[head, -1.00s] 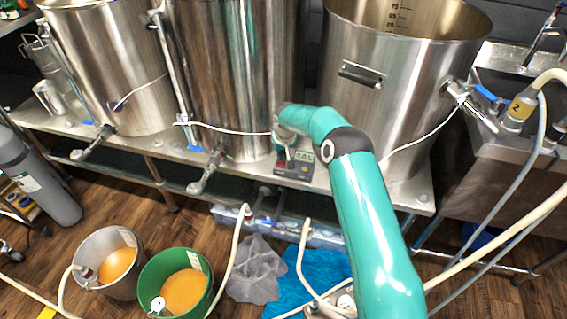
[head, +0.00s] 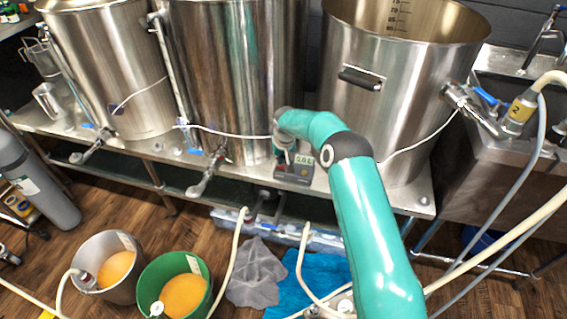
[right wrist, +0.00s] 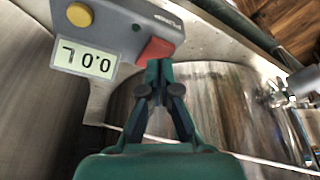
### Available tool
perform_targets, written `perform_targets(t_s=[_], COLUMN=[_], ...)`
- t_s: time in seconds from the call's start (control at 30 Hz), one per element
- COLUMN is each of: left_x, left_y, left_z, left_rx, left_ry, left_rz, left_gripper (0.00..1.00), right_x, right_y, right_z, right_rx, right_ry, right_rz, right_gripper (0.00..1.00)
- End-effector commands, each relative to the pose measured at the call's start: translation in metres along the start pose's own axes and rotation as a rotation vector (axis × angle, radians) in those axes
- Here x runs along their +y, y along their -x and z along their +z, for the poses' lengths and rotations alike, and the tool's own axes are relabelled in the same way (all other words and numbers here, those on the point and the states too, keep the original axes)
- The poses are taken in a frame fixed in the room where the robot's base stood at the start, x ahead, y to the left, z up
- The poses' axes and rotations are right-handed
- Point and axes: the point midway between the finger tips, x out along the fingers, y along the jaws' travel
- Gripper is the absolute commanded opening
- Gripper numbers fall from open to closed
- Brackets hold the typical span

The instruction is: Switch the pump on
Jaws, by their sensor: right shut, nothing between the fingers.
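The control box (head: 293,170) is a small dark grey box at the front of the metal stand, below the middle kettle. In the right wrist view its face (right wrist: 120,20) carries a yellow round button (right wrist: 80,15), a display (right wrist: 86,60) reading 0.0 L upside down, a small green dot and a red switch (right wrist: 157,50). My right gripper (head: 287,158) is shut and empty over the box. In the right wrist view its fingertips (right wrist: 159,68) are at the red switch's edge; I cannot tell whether they touch it. My left gripper is not in view.
Large steel kettles (head: 235,70) stand close behind the box, with valves at the front. A white cable (head: 230,131) runs across them. Two buckets of orange liquid, a grey one (head: 128,275) and a green one (head: 205,270), stand on the floor with hoses around.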

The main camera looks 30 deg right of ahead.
Motion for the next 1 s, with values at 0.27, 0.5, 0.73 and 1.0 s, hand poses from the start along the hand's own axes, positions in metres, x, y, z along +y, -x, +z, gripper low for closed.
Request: perform_targets(t_s=[0.27, 0.5, 0.73, 1.0], left_x=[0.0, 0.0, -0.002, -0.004], left_y=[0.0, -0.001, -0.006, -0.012], left_z=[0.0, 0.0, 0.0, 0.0], left_rx=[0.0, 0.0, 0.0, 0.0], left_ry=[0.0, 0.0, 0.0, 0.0], left_rz=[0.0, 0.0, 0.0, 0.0], left_gripper=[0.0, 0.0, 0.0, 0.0], right_x=[0.0, 0.0, 0.0, 0.0], right_y=[0.0, -0.001, -0.007, -0.015], right_z=[0.0, 0.0, 0.002, 0.005], right_rx=[0.0, 0.0, -0.001, -0.001], right_ry=[0.0, 0.0, 0.0, 0.0], right_rz=[0.0, 0.0, 0.0, 0.0], right_gripper=[0.0, 0.0, 0.0, 0.0])
